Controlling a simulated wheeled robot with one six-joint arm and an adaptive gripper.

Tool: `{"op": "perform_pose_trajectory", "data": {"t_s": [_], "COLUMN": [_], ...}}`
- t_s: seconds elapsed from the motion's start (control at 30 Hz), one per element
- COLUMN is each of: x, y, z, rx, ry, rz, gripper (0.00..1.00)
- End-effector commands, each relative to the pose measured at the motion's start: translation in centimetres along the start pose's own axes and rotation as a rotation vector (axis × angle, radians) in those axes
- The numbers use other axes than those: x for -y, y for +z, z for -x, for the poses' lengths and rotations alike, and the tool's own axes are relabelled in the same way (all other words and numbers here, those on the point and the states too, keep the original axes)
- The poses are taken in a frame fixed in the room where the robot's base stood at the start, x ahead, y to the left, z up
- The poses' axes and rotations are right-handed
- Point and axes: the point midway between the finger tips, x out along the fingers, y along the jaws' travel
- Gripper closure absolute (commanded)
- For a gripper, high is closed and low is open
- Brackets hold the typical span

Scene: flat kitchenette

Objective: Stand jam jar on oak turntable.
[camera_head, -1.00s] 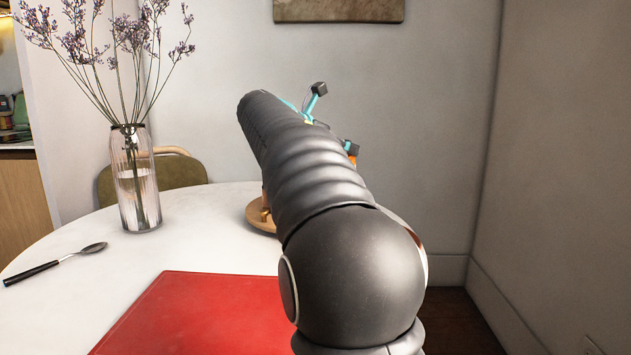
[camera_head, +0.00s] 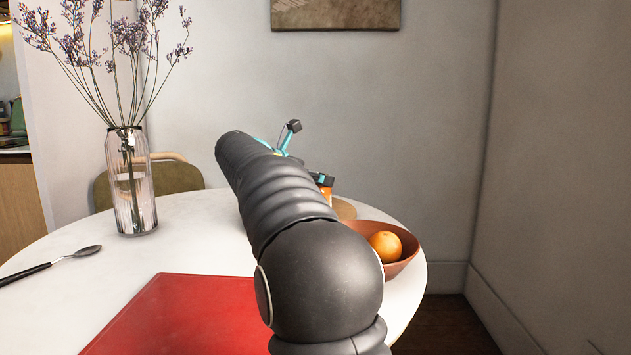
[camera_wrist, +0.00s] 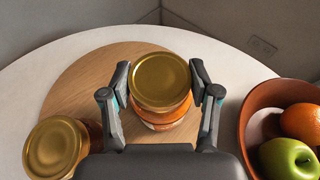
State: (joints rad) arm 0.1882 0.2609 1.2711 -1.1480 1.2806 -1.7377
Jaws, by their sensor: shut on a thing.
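My gripper (camera_wrist: 160,68) is shut on a jam jar (camera_wrist: 165,118) with a gold lid and orange contents. The jar looks upright between the fingers. It appears over the round oak turntable (camera_wrist: 100,75) in the wrist view; I cannot tell whether its base touches the wood. A second gold-lidded jar (camera_wrist: 55,148) is at the lower left, overlapping the turntable's edge in the picture.
A terracotta bowl (camera_head: 408,246) with an orange (camera_head: 385,246) and a green apple (camera_wrist: 288,160) is right of the gripper.

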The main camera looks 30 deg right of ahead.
Motion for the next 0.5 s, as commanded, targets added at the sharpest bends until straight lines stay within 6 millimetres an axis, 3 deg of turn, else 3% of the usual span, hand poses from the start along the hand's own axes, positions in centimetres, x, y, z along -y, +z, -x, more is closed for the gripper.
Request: {"op": "perform_pose_trajectory", "data": {"t_s": [0.2,0.23,0.33,0.5], "x": [0.04,0.01,0.01,0.01], "y": [-0.09,-0.24,-0.21,-0.20], "z": [-0.04,-0.11,-0.09,-0.09], "rx": [0.002,0.000,0.000,0.000], "ry": [0.000,-0.001,-0.001,0.000], "rz": [-0.001,0.000,0.000,0.000], "gripper": [1.00,0.36,0.14,0.14]}}
